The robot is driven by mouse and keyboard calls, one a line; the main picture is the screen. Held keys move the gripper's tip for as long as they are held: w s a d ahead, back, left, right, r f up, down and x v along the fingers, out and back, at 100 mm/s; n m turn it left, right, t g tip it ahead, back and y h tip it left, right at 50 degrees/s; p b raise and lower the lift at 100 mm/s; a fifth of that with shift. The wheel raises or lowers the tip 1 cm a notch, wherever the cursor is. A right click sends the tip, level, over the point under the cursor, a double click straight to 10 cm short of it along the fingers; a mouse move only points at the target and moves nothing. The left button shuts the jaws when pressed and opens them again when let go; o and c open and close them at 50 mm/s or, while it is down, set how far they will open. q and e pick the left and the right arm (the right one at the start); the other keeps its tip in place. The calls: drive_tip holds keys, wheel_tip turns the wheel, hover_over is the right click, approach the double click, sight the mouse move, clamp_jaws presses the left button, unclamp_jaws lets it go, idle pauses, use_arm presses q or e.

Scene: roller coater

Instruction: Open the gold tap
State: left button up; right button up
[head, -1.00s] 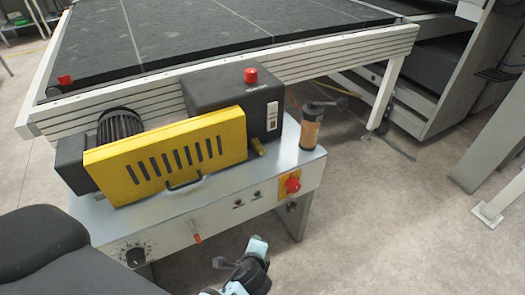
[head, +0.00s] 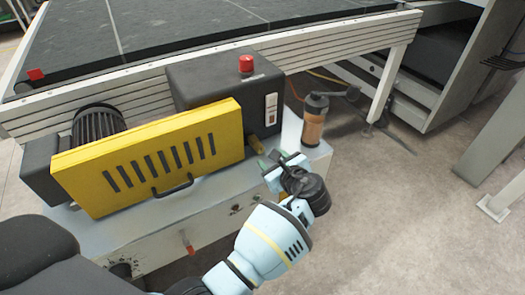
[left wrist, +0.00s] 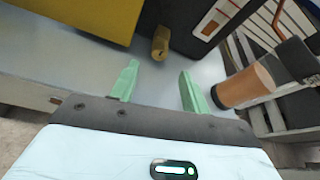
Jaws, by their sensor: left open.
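The gold tap (head: 257,144) is a small brass-coloured piece beside the right end of the yellow guard, low against the black housing. It also shows in the left wrist view (left wrist: 160,43), just beyond and between the fingertips. My left gripper (head: 270,160) is over the right part of the metal bench, close to the tap. Its two green fingers (left wrist: 158,76) are spread apart with nothing between them. It appears apart from the tap. The head view shows the tap partly crowded by the gripper. My right gripper is in neither view.
The yellow guard (head: 150,158) with its handle stands left of the tap. The black housing (head: 215,100) with a red button (head: 246,64) is behind it. An orange-brown cylinder (head: 313,122) stands on the bench (head: 170,230) to the right. Open floor lies further right.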

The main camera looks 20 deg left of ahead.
sight(261, 150)
use_arm(q)
drive_tip(key=b+x, duration=0.1)
drive_tip(key=x, duration=0.5)
drive_tip(key=shift+f, duration=0.1)
drive_tip(key=shift+w+a+f, duration=0.15)
drive_tip(key=shift+w+a, duration=0.2)
drive_tip(key=shift+a, duration=0.1)
